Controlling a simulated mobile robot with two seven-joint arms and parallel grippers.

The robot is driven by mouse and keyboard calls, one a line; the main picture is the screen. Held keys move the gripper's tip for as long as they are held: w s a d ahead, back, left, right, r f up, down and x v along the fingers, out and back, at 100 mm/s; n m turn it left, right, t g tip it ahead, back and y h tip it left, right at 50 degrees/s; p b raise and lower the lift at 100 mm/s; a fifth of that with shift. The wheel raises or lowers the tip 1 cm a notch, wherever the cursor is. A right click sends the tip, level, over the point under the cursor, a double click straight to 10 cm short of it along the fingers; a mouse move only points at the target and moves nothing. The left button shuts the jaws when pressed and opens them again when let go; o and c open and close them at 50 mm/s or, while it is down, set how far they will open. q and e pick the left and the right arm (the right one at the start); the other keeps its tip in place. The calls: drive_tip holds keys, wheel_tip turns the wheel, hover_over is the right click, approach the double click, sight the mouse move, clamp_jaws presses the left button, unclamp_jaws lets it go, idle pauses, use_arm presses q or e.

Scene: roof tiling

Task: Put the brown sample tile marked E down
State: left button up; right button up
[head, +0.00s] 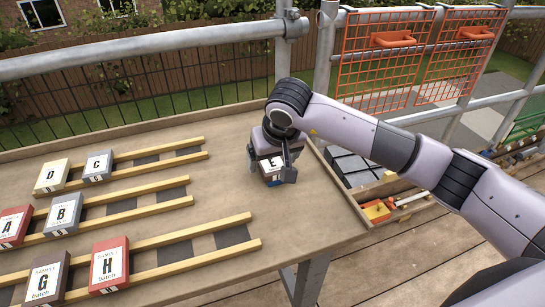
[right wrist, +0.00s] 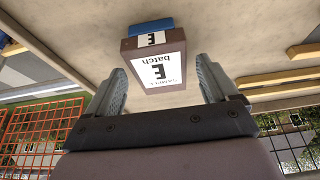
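The brown sample tile marked E (head: 271,166) is at the right part of the table, below my right gripper (head: 271,172). In the right wrist view the brown tile E (right wrist: 155,72) shows its white label, beyond the fingertips of my right gripper (right wrist: 163,75). The fingers are spread, with a gap visible beside the tile, so the gripper looks open. A blue piece (right wrist: 151,27) shows directly against the tile's far side; whether the tile rests on it is unclear. My left gripper is not in view.
Yellow battens (head: 165,239) cross the table (head: 228,127) at left, with dark strips between them. Tiles D (head: 52,176), C (head: 98,165), A (head: 12,226), B (head: 63,214), G (head: 46,279) and H (head: 109,265) lie along them. A dark compartmented tray (head: 352,168) and metal railing (head: 150,55) are nearby.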

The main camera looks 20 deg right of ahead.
drive_tip(key=shift+r, duration=0.25)
drive_tip(key=v, duration=1.1)
drive_tip(key=shift+s+r, duration=0.15)
drive_tip(key=shift+r, duration=0.25)
